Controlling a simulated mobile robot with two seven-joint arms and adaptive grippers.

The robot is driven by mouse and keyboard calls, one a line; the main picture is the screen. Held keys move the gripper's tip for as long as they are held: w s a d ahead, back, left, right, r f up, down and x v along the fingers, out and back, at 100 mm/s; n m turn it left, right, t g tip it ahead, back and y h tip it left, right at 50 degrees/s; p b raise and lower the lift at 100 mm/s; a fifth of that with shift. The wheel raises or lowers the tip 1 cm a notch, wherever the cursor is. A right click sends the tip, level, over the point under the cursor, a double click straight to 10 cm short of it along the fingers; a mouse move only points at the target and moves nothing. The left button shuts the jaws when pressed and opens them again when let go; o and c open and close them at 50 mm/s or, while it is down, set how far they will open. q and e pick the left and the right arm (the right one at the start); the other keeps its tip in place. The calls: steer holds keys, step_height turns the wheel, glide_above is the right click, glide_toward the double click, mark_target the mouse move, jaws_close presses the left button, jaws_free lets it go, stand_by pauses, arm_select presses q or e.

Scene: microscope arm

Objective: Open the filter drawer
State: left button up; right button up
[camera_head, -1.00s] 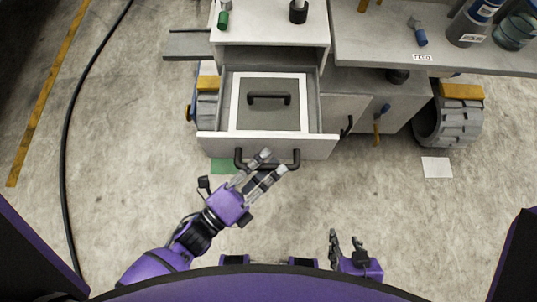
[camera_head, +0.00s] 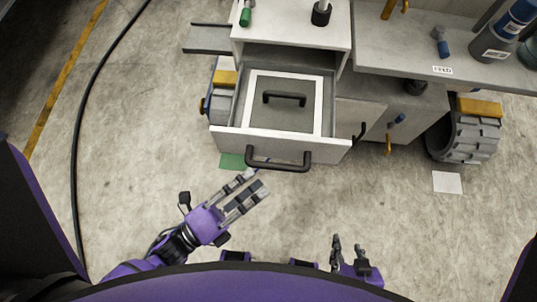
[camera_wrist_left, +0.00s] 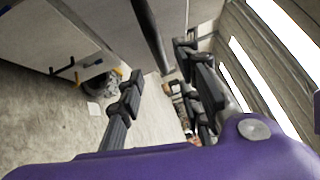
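The filter drawer (camera_head: 282,149) is pulled out of the white cabinet, showing its inside. A framed grey panel with a dark handle (camera_head: 284,98) lies in it. The dark drawer handle (camera_head: 278,163) is on the drawer front. My left gripper (camera_head: 258,180) is open and empty, just below and left of this handle in the head view. In the left wrist view its fingers (camera_wrist_left: 165,85) are spread, with a dark bar, likely the handle, beyond them. My right gripper (camera_head: 349,249) is at the bottom of the head view, its two fingers apart and empty.
A grey workbench (camera_head: 400,45) with bottles and tools stands to the right. Its lower cabinet has another dark handle (camera_head: 359,134). A black cable (camera_head: 77,150) runs along the floor at left.

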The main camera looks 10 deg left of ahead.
arm_select(q)
steer(key=v, duration=0.4)
stand_by(0.5)
